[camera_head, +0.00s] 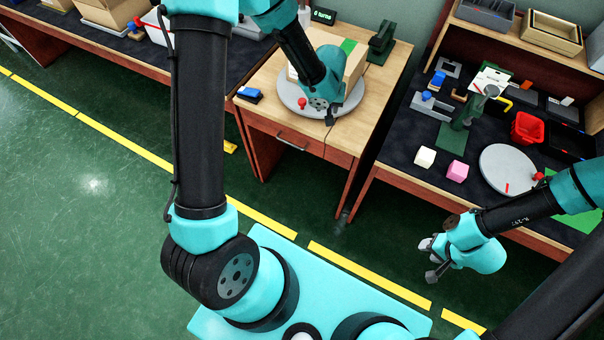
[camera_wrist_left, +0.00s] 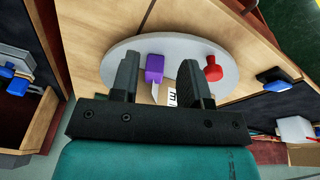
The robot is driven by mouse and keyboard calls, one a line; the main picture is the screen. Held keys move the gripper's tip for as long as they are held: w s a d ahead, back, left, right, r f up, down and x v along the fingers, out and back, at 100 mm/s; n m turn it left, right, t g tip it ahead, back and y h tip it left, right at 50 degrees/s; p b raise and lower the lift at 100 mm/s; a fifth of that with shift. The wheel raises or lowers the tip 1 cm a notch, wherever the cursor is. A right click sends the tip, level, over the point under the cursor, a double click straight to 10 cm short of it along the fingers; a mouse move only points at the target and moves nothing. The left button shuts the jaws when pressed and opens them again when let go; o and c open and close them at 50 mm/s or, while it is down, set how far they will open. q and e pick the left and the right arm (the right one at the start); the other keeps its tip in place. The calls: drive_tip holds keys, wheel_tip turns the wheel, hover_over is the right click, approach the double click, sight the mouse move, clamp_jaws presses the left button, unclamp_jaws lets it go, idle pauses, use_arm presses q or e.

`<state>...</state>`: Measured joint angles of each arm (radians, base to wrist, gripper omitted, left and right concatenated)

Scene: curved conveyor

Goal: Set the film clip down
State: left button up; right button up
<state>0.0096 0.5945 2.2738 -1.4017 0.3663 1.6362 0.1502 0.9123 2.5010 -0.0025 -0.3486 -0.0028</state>
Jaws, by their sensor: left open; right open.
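A purple block-like piece (camera_wrist_left: 154,68) rests on or just above a grey round disc (camera_wrist_left: 218,50) in the left wrist view; it may be the film clip, but I cannot tell. My left gripper (camera_wrist_left: 158,62) is open, with its fingers on either side of this piece. A gap shows beside the right finger. In the head view the left gripper (camera_head: 331,116) is low at the front edge of the disc (camera_head: 286,92), and the piece is hidden. My right gripper (camera_head: 430,260) is open and empty above the floor, in front of the right bench.
A red knobbed piece (camera_head: 302,102) stands on the disc, with a cardboard box (camera_head: 356,62) behind. A blue item (camera_head: 249,94) lies at the table's left edge. The right bench holds a green stand (camera_head: 465,120), a red bin (camera_head: 527,128) and another grey disc (camera_head: 505,165).

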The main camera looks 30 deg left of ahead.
use_arm(q)
drive_tip(key=s+d+f+m+g+h, duration=0.1)
drive_tip(key=s+f+h, duration=0.3)
drive_tip(key=s+f, duration=1.3)
drive_tip(key=s+m, duration=0.1)
drive_tip(key=s, duration=0.2)
drive_tip(key=shift+d, duration=0.35)
drive_tip(key=shift+s, duration=0.15)
